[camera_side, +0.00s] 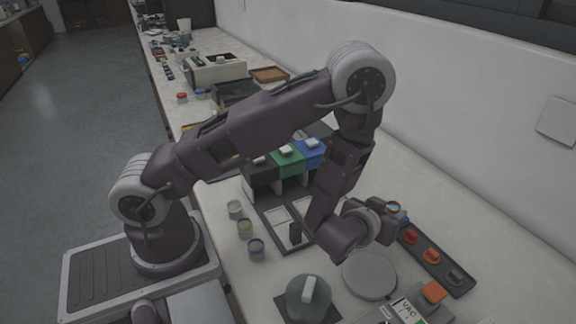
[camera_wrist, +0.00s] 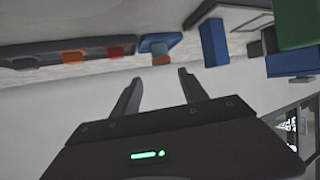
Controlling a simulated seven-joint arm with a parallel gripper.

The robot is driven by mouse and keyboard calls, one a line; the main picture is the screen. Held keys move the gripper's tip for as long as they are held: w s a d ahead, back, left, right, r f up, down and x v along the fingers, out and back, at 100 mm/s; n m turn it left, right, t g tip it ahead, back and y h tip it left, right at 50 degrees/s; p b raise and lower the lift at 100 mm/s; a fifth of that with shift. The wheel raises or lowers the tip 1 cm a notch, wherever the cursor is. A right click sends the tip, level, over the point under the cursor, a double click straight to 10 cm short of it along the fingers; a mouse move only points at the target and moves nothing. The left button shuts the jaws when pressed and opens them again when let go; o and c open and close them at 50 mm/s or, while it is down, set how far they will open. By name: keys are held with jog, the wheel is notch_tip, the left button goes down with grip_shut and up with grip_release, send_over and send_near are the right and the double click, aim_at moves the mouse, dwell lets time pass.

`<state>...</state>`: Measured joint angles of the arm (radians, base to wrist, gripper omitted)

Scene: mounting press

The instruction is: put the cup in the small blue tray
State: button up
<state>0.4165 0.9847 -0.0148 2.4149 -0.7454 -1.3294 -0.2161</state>
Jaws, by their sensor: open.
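The small blue tray (camera_side: 404,217) stands at the right of the bench, just past my gripper in the side view. A small orange-brown piece (camera_side: 392,206), seemingly the cup, shows at its top. In the wrist view, which is upside down, the blue tray (camera_wrist: 160,41) is ahead of my fingers, with the orange-brown piece (camera_wrist: 161,59) against it. It appears to rest in the tray; how deep I cannot tell. My gripper (camera_wrist: 161,80) is open, with nothing between its fingers and a gap to the tray. In the side view my wrist hides most of the fingers.
A dark rack (camera_side: 443,269) with red, orange and grey pieces lies right of my gripper. A round grey disc (camera_side: 369,275) is in front. Black, green (camera_side: 287,161) and blue bins stand behind my forearm. Several small jars (camera_side: 245,228) stand to the left.

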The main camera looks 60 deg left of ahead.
jog(key=s+d+r+m+g+h, duration=0.1)
jog(key=s+d+r+h, duration=0.15)
jog(key=r, duration=0.65)
jog(key=s+d+r+g+h, duration=0.1)
jog(key=s+r+g+h, duration=0.2)
jog(key=r, duration=0.5)
jog(key=s+a+r+m+g, duration=0.1)
jog(key=s+a+r+m, duration=0.1)
jog(key=s, duration=1)
jog(key=s+a+r+m+g, duration=0.1)
jog(key=s+a+r, duration=0.2)
jog(key=s, duration=0.9)
jog(key=shift+s+a+r+m+y, duration=0.2)
jog(key=shift+s+a+m+y, duration=0.2)
jog(key=shift+a, duration=0.15)
